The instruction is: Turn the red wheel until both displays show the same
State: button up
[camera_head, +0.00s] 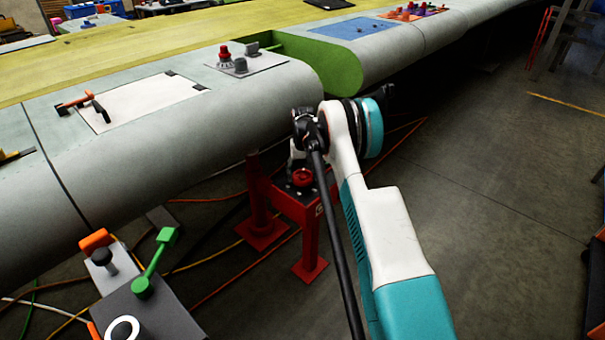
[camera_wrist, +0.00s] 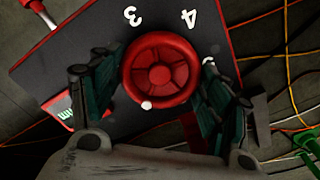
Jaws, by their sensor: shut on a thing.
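The red wheel (camera_wrist: 160,70) is round with a spoked hub and a white dot on its rim. It sits on a dark panel (camera_wrist: 75,55) with white numerals, including a 3 and a 4, seen upside down. My gripper (camera_wrist: 160,85) is shut on the wheel, one finger at each side of the rim. A small red-edged plate (camera_wrist: 62,114) with green and white marking shows partly behind the left finger; I cannot read it fully. In the head view the wheel (camera_head: 302,178) lies on top of a red stand, below my wrist. I cannot read two displays in either view.
The red stand (camera_head: 308,225) stands on the floor beside a long grey wing (camera_head: 150,130). A grey box with a green lever (camera_head: 155,262) is at lower left. Orange cables (camera_head: 215,250) cross the floor. The floor to the right is mostly clear.

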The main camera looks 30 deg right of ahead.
aim_at(302, 175)
jog(key=shift+m, duration=0.5)
jog(key=o, duration=1.1)
jog(key=shift+c, duration=0.2)
jog(key=shift+r, duration=0.1)
notch_tip(302, 175, up, 12)
